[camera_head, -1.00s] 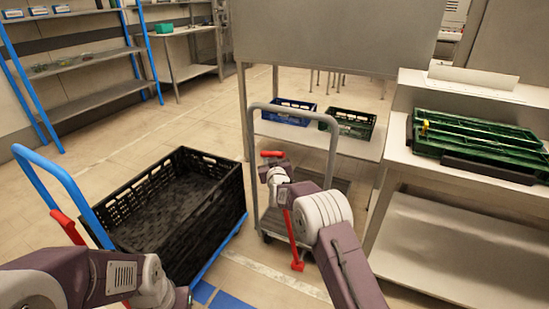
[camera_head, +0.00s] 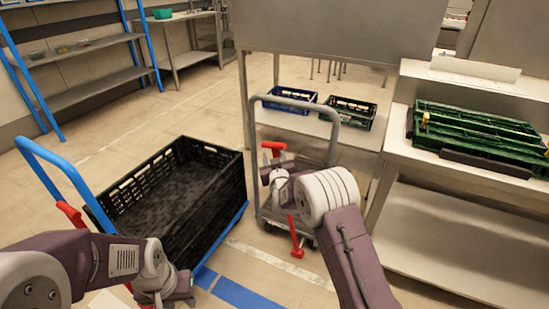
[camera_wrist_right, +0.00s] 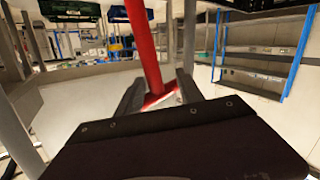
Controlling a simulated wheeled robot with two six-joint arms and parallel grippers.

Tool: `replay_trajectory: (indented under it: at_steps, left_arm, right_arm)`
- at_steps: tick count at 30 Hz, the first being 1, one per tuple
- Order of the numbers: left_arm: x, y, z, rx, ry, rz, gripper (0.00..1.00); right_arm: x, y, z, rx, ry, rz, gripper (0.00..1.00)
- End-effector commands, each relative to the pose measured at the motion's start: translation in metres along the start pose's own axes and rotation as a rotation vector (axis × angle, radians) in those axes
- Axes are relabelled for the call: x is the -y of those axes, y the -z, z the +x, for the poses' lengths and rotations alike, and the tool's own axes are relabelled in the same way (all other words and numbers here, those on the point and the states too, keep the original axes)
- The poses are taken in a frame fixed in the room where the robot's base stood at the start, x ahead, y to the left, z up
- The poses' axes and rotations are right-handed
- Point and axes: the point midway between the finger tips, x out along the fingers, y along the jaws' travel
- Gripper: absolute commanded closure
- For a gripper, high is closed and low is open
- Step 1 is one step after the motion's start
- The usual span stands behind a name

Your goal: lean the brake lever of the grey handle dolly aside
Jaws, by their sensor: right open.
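The grey handle dolly (camera_head: 333,150) stands right of centre in the head view. Its red brake lever (camera_head: 296,238) shows below my right forearm, and a red top piece (camera_head: 274,146) shows just beyond my right gripper (camera_head: 272,172). The stretch between is hidden by my wrist. In the right wrist view, the red lever (camera_wrist_right: 144,45) runs down between the two dark, open fingers of my right gripper (camera_wrist_right: 160,92). I cannot tell whether a finger touches it. My left gripper (camera_head: 165,296) is low at the left; its jaws are not clear.
A blue handle dolly (camera_head: 58,170) bearing a black crate (camera_head: 222,200) stands left of the grey dolly. A blue crate (camera_head: 292,98) and a dark green crate (camera_head: 350,112) sit on a low shelf behind. A steel table (camera_head: 395,150) with green crates (camera_head: 478,125) stands right.

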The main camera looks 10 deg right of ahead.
Motion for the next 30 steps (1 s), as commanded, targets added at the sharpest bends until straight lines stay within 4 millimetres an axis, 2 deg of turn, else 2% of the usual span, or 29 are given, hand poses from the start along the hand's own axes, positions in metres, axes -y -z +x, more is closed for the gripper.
replay_trajectory:
  at_steps: [3, 9, 30]
  left_arm:
    - [0.0, 0.001, -0.006, 0.0, 0.0, 0.0, 0.64]
    - [0.0, 0.001, -0.008, 0.0, 0.0, 0.0, 0.64]
    - [0.0, 0.001, -0.008, 0.0, 0.0, 0.0, 0.64]
  right_arm:
    - [0.0, 0.002, -0.015, 0.001, 0.001, 0.0, 0.56]
    - [0.0, 0.001, -0.026, -0.001, 0.001, 0.0, 0.56]
    - [0.0, 0.0, -0.027, 0.0, 0.001, 0.0, 0.56]
